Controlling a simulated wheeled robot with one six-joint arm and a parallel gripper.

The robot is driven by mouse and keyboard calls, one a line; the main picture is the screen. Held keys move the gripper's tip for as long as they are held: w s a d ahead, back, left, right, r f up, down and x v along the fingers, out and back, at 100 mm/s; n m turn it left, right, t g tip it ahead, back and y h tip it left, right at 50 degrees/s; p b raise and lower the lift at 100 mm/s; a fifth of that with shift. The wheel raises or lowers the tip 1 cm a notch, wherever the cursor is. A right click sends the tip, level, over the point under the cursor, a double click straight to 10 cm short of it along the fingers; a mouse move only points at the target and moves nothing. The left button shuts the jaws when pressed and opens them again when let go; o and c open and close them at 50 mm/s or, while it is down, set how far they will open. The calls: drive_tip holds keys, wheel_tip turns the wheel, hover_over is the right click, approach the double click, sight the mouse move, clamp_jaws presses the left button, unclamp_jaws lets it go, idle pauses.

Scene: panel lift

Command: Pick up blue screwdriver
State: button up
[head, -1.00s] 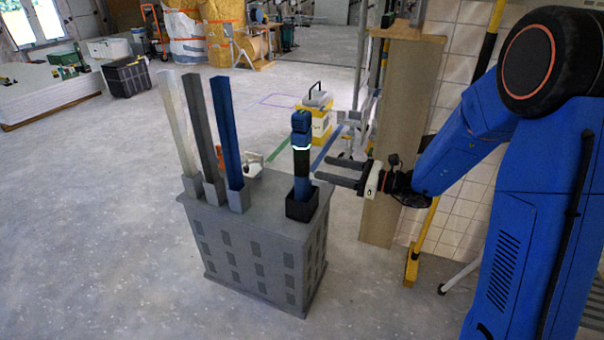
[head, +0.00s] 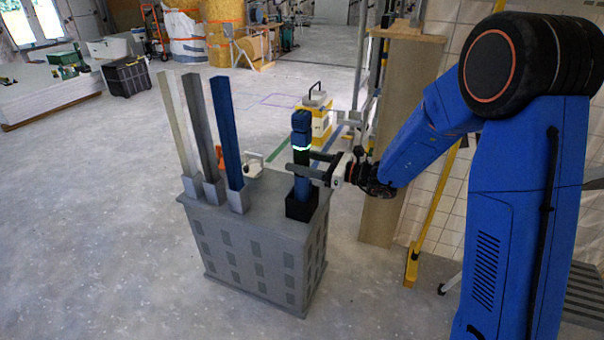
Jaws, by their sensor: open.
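The blue screwdriver (head: 302,130) stands upright in a black square holder (head: 299,209) at the right end of a grey stand (head: 264,240). It has a dark shaft and a pale glowing ring below its blue top. My gripper (head: 305,164) is open and level, reaching in from the right at the screwdriver's middle. One finger shows in front of the screwdriver and the other lies farther back. I cannot tell whether either finger touches it.
A white, a grey and a blue square bar (head: 228,140) stand in holders on the stand's left side. A wooden post (head: 385,205) rises behind my arm. A yellow and white box (head: 317,115) is on the floor behind.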

sight(310, 133)
clamp_jaws()
wheel_tip(310, 133, up, 10)
drive_tip(key=shift+r, duration=0.1)
idle(0.7)
idle(0.5)
